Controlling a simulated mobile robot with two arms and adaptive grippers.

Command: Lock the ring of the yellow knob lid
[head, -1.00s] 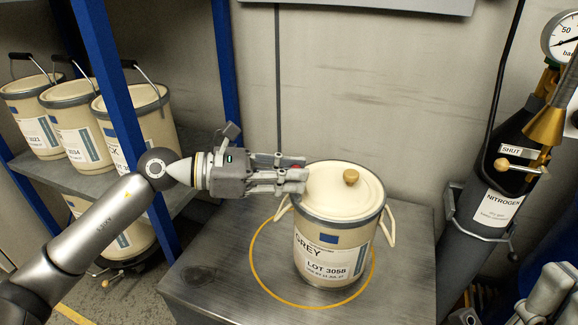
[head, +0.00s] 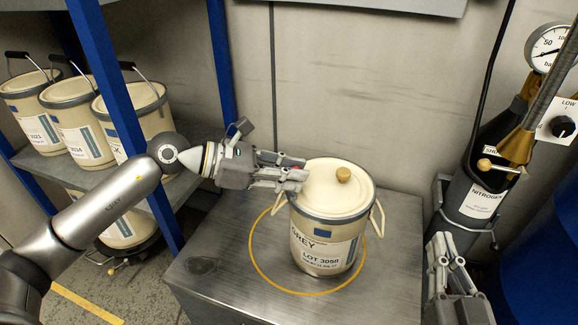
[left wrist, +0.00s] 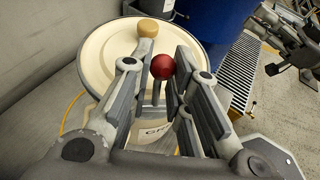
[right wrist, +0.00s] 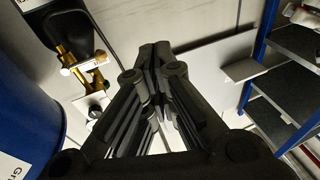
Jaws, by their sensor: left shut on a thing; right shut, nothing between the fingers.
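The pail labelled GREY LOT 3058 (head: 326,250) stands upright on a metal-topped stand, with its cream lid (head: 322,188) on. The lid's yellow-tan knob (head: 343,174) also shows in the left wrist view (left wrist: 148,28). A grey ring (head: 330,216) runs round the lid's edge. My left gripper (head: 300,174) is at the left rim of the lid. In the left wrist view, a red ball on a thin lever (left wrist: 162,67) sits between its fingers, which are shut on it. My right gripper (head: 445,243) is shut and empty, to the right of the stand.
Several similar pails (head: 75,125) stand on a blue-posted shelf at left. A dark nitrogen cylinder (head: 470,210) with gauge (head: 548,45) and brass valve stands at right, close behind my right gripper. A blue drum (head: 545,235) is at far right. The stand's top (head: 215,262) is otherwise clear.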

